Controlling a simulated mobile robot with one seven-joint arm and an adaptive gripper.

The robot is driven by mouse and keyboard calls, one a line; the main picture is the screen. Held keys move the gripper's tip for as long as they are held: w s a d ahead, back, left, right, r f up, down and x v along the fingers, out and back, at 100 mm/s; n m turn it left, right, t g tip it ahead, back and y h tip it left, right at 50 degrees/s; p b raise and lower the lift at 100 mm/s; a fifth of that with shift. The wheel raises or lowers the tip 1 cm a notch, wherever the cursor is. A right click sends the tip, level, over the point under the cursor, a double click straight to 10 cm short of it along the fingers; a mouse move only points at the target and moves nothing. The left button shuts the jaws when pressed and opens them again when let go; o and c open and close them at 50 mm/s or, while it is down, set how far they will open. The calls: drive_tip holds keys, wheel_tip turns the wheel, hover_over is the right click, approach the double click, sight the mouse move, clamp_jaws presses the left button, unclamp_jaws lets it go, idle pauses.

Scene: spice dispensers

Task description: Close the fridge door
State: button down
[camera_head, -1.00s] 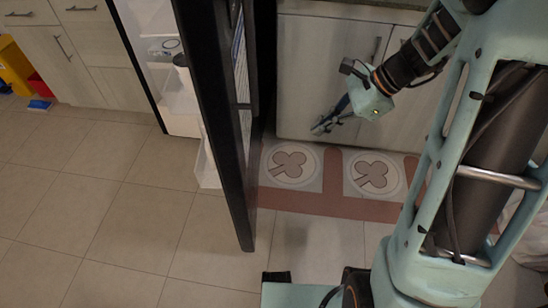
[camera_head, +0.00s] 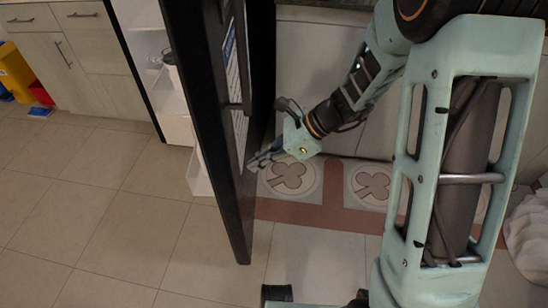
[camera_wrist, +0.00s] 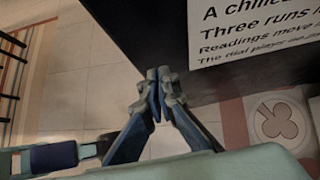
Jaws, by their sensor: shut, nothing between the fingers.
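The fridge door (camera_head: 215,120) is dark and stands wide open, seen nearly edge-on in the head view. White shelves of the fridge interior (camera_head: 160,60) show to its left. My gripper (camera_head: 252,166) is at the door's right-hand, outer face, low down, with its fingertips close to it; I cannot tell whether they touch. In the wrist view, the shut, empty fingertips (camera_wrist: 158,80) point at the dark door (camera_wrist: 150,30), which carries a white printed sheet (camera_wrist: 255,30).
A mat with clover patterns (camera_head: 290,178) lies on the floor behind and right of the door. Cabinets (camera_head: 310,90) stand behind my arm. The tiled floor (camera_head: 110,220) left of the door is clear. Yellow and red items (camera_head: 20,75) stand far left.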

drive_tip(key=shift+a+r, duration=0.15)
drive_tip(key=shift+a, duration=1.25)
